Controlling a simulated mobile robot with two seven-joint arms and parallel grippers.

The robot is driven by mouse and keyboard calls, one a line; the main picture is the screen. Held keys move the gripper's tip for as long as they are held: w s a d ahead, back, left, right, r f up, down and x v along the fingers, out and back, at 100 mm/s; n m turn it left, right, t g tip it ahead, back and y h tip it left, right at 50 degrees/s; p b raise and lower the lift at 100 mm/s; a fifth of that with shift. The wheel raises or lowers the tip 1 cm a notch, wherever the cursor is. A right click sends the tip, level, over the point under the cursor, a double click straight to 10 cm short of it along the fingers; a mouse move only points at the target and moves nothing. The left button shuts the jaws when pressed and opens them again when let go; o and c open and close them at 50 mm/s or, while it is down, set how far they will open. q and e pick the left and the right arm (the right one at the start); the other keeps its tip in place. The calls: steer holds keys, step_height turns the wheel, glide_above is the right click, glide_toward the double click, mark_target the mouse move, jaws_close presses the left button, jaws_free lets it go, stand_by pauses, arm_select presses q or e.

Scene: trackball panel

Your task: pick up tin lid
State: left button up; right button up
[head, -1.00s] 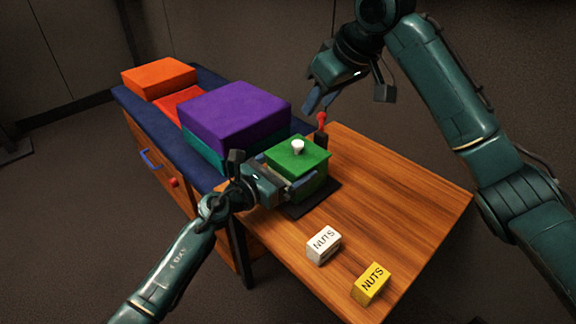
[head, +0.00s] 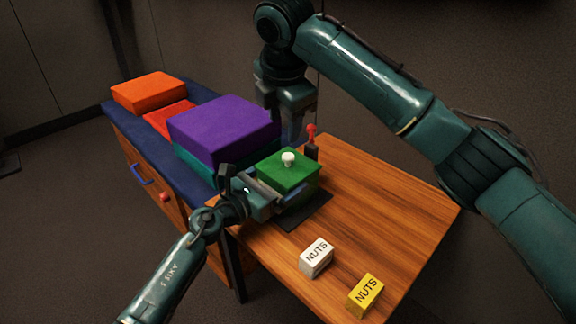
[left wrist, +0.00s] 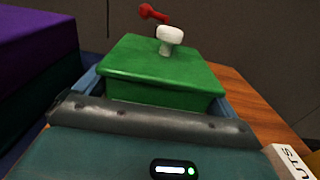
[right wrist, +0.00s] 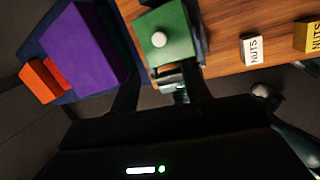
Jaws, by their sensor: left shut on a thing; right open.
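The green tin stands on a dark mat (head: 302,217) on the wooden table. Its lid (head: 287,171) is green with a white knob (head: 288,159) on top, and it sits on the tin body. My left gripper (head: 280,200) is shut around the tin's sides, below the lid; the lid and knob also show in the left wrist view (left wrist: 160,65).
A white box (head: 316,258) and a yellow box (head: 365,295), both marked NUTS, sit at the front of the table. A purple block (head: 225,128) is close at left. The table's right side is clear.

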steer(key=n+h, duration=0.1)
steer(key=n, duration=0.3)
steer(key=n+h, duration=0.1)
steer(key=n, duration=0.1)
glide_above(288, 156)
steer(key=s, duration=0.2)
steer(key=f, duration=0.6)
steer(key=shift+a, duration=0.25)
steer(key=shift+n, duration=0.3)
steer(key=shift+a+x, duration=0.15)
steer(key=shift+x, duration=1.2)
steer(key=shift+a+x, duration=0.15)
steer(key=shift+x, duration=1.15)
steer(key=shift+f, duration=0.1)
steer(key=shift+c, duration=0.5)
steer(key=c, duration=0.9)
